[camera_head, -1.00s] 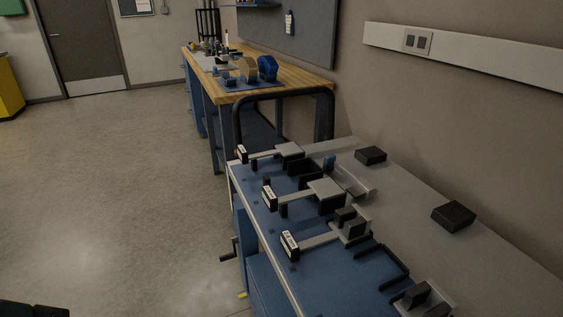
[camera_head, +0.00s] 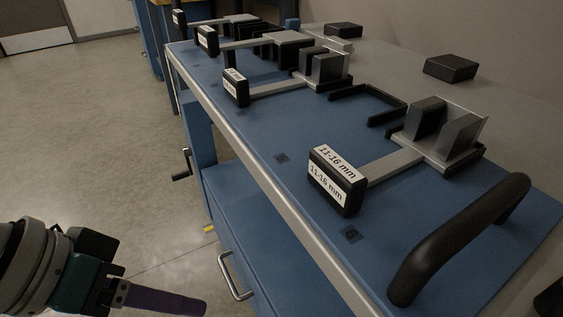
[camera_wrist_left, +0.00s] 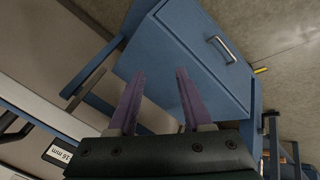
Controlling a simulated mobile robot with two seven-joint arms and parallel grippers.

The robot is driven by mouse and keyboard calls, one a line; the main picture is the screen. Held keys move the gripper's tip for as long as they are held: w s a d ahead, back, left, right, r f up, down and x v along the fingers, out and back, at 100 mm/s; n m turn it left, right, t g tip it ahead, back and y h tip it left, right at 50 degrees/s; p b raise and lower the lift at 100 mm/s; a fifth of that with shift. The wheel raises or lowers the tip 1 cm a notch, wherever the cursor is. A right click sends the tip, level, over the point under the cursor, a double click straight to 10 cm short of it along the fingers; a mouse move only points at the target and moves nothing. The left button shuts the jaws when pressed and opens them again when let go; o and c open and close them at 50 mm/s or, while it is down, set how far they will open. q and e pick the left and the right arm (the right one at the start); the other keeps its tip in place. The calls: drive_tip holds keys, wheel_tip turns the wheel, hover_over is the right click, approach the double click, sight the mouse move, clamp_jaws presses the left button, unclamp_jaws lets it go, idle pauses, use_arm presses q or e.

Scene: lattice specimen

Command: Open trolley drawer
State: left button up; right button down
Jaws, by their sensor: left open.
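The blue trolley (camera_head: 262,170) stands with its long edge toward the aisle. Its blue drawer (camera_head: 262,286) is below the worktop, with a silver bar handle (camera_head: 235,277) on the front. In the left wrist view the drawer (camera_wrist_left: 190,60) and its handle (camera_wrist_left: 221,48) are ahead and to the right. I cannot tell whether the drawer is fully shut. My left gripper (camera_head: 198,306) is at the lower left, left of the handle and apart from it. In the left wrist view its purple fingers (camera_wrist_left: 158,72) are spread with nothing between them. My right gripper is not in view.
On the trolley top are several labelled sliding gauges, the nearest marked 11-16 mm (camera_head: 335,180), and a black push handle (camera_head: 455,240). A black crank (camera_head: 182,168) sticks out on the aisle side. The floor (camera_head: 90,150) left of the trolley is clear.

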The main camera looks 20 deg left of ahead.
use_arm(q)
drive_tip(key=w+a+f+n+t+h+b, duration=0.15)
drive_tip(key=w+f+b, duration=0.25)
drive_tip(key=f+b, duration=0.7)
drive_tip(key=w+a+f+n+t+h+b, duration=0.1)
drive_tip(key=w+a+f+n+t+b, duration=0.15)
drive_tip(key=f+b, duration=0.9)
drive_tip(key=n+t+y+b, duration=0.2)
drive_tip(key=n+t+b, duration=0.5)
drive_tip(key=b, duration=1.1)
approach(228, 275)
drive_tip(key=n, duration=0.1)
drive_tip(key=shift+n, duration=0.3)
drive_tip(key=b+x, duration=0.1)
drive_tip(key=x, duration=0.2)
drive_tip(key=b+x, duration=0.2)
drive_tip(key=x, duration=0.1)
drive_tip(key=b+x, duration=0.2)
drive_tip(key=x, duration=0.2)
drive_tip(key=shift+f, duration=0.4)
clamp_jaws()
drive_tip(key=shift+g+y, duration=0.25)
drive_tip(key=shift+g, duration=0.05)
